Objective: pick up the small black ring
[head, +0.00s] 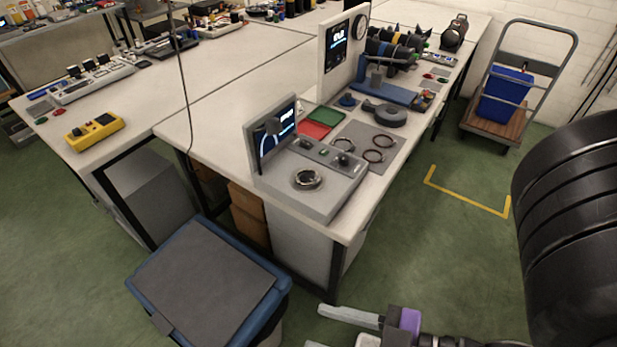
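Three thin dark rings lie on a grey mat (359,132) on the near bench: a left ring (334,146), a right ring (375,145) and a front ring (364,158). They look alike in size, and I cannot tell which is the small black one. My gripper (313,327) is at the bottom edge, low in front of the bench and well apart from the rings. Its two pale fingers are spread with nothing seen between them; the lower finger is partly cut off by the frame.
A grey device (325,192) with a screen and a round metal ring port stands at the bench's near end. Red (314,130) and green (325,117) trays, a dark grey disc (392,117) and a blue vise-like fixture (385,94) surround the mat. A lidded blue bin (270,272) stands in front.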

